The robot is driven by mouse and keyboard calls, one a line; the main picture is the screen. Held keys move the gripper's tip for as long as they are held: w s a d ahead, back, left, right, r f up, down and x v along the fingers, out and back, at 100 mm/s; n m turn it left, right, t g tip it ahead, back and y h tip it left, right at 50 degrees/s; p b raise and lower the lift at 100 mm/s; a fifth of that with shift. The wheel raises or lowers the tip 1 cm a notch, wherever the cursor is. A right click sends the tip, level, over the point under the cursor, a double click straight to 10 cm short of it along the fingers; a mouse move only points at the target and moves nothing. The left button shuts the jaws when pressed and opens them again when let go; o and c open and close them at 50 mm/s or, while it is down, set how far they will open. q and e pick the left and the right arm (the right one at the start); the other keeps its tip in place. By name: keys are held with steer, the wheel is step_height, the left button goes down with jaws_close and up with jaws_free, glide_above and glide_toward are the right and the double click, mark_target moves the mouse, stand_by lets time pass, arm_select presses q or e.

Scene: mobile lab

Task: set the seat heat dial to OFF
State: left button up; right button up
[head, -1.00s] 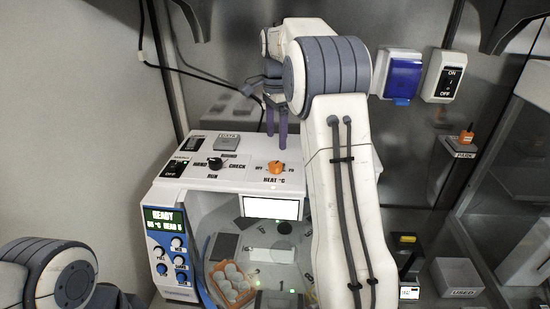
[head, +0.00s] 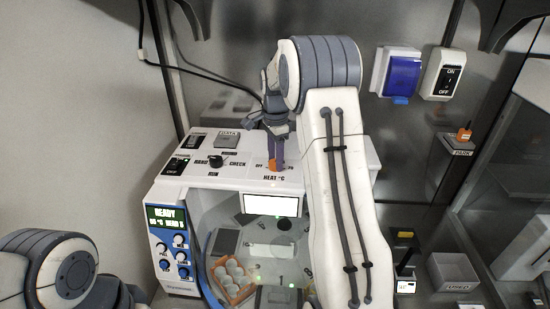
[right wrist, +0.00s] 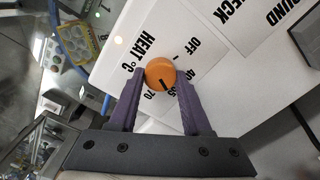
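The heat dial is an orange round knob (right wrist: 160,72) labelled HEAT °C, on the sloping white top panel of the instrument. Its dark pointer line aims between the OFF side and the 70 mark, at the printed middle numbers. In the head view the dial (head: 271,167) is mostly hidden by my fingers.
A black selector knob (head: 216,160) and a black rocker switch (head: 176,166) sit left of the dial. The instrument (head: 215,184) has a display and small knobs on its front. Wall switches (head: 442,74) and a USED box (head: 455,272) are at right.

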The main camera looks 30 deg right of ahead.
jaws_close()
steer(key=shift+n, duration=0.3)
steer(key=n, duration=0.3)
steer(key=shift+w+r+p, duration=0.1)
steer(key=shift+p, duration=0.3)
steer(key=n, duration=0.5)
steer(key=shift+n+p, duration=0.35)
steer(key=shift+n, duration=0.05)
steer(key=n, duration=0.5)
steer(key=shift+w, duration=0.1)
steer(key=n, duration=0.5)
steer(key=shift+p, duration=0.35)
steer(key=shift+r+n, duration=0.1)
steer(key=shift+n, duration=0.3)
steer(key=shift+w, duration=0.1)
